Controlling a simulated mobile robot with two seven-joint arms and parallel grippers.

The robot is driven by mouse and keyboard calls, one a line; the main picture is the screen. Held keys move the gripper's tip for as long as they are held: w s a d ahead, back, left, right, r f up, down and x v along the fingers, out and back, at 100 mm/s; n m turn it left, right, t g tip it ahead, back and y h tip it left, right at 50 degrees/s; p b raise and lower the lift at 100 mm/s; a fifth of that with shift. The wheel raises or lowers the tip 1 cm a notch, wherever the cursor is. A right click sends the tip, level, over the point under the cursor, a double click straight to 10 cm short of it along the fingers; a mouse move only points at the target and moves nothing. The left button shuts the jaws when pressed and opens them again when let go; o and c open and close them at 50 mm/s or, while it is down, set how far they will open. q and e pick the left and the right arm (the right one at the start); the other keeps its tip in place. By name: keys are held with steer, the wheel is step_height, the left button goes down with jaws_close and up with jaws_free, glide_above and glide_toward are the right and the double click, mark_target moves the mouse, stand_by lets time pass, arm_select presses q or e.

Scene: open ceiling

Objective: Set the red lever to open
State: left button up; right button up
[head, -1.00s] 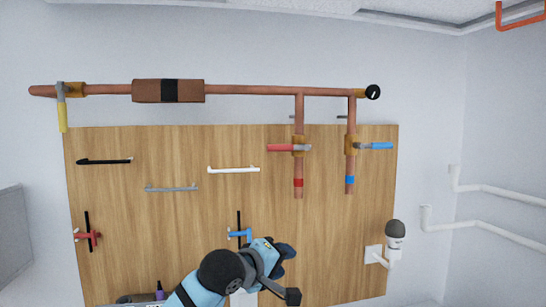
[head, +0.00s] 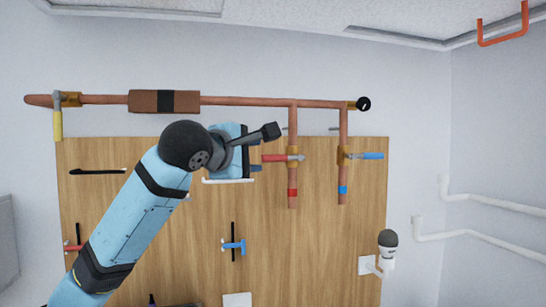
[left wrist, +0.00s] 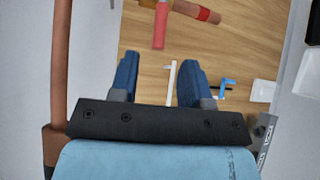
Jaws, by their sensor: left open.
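The red lever (head: 274,158) sits on a brass valve (head: 293,157) on the left of two vertical copper pipes. It lies sideways, across the pipe, with its handle to the left. My left gripper (head: 257,168) is just left of the handle's end, its fingers partly hidden by my wrist. In the left wrist view, the gripper (left wrist: 158,78) is open and empty. The red lever (left wrist: 160,25) shows there ahead of the gap between the fingers, apart from them. My right gripper is not in view.
A blue lever (head: 368,156) on the right pipe also points sideways. A horizontal copper pipe (head: 245,101) runs above the wooden board (head: 320,250). A white handle (head: 228,181) is below my gripper. A yellow lever (head: 57,124) hangs at the far left.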

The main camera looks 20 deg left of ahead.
mark_target(271, 158)
arm_select(q)
steer(key=p+x, duration=0.1)
steer(key=x, duration=0.8)
steer(key=shift+p, duration=0.3)
jaws_close()
